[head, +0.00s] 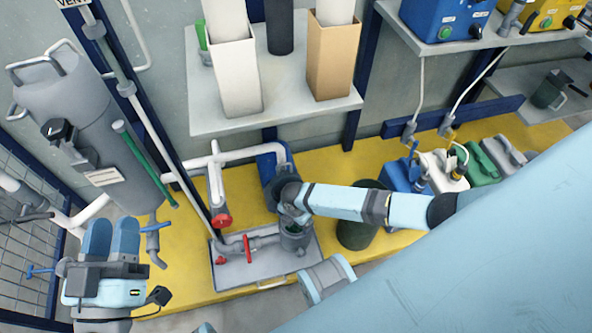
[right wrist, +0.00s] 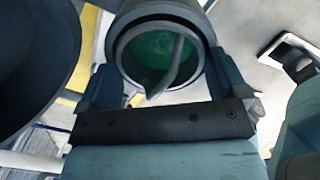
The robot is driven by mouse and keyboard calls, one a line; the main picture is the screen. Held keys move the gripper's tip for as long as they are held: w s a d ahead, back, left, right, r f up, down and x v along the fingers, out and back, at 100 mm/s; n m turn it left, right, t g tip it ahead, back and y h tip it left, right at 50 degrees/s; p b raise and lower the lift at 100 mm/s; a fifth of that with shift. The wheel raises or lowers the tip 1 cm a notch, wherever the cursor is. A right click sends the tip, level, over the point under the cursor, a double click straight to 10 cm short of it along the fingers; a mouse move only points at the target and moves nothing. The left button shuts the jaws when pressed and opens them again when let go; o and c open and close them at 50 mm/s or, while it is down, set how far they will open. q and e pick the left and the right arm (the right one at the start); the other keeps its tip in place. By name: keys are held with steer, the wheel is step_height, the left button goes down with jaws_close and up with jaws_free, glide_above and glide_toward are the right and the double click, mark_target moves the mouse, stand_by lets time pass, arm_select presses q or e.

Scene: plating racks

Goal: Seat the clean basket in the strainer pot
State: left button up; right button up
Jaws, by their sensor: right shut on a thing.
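My right gripper (right wrist: 165,85) is shut on a dark grey cylinder, which I take for the basket (right wrist: 205,78). Its inside is green, and a grey curved handle crosses its mouth. In the head view my right gripper (head: 290,205) is small and partly hidden, just above the strainer pot (head: 296,240), a grey round pot on pipework over a tray. I cannot tell whether the basket touches the pot or is inside its rim. My left gripper (head: 110,240) is at the lower left, far from the pot, with two blue fingers side by side and nothing visible between them.
Pipework with red valve handles (head: 221,219) stands left of the pot above a grey tray (head: 235,275). A dark green bin (head: 358,230) is to the right. Several jugs (head: 445,170) stand farther right on the yellow floor. A large grey tank (head: 85,110) is at the left.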

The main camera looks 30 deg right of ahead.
steer(key=o, duration=1.5)
steer(key=f, duration=0.2)
steer(key=shift+s+a+f, duration=0.1)
steer(key=shift+s+f, duration=0.3)
steer(key=shift+c, duration=0.2)
arm_select(q)
steer(key=shift+w+f, duration=0.15)
steer(key=shift+f, duration=0.55)
arm_select(e)
steer(key=r+p, duration=0.2)
steer(key=r, duration=0.1)
steer(key=r+p, duration=0.1)
steer(key=r, duration=0.1)
steer(key=shift+w+a+r+p, duration=0.2)
steer(key=shift+w+p, duration=0.15)
steer(key=shift+w, duration=0.05)
arm_select(q)
step_height(320, 180, down, 7)
steer(key=a+g+y+p, duration=0.3)
steer(key=g+p, duration=0.1)
steer(key=shift+w+g+y, duration=0.3)
steer(key=shift+y, duration=0.1)
arm_select(e)
step_height(320, 180, up, 11)
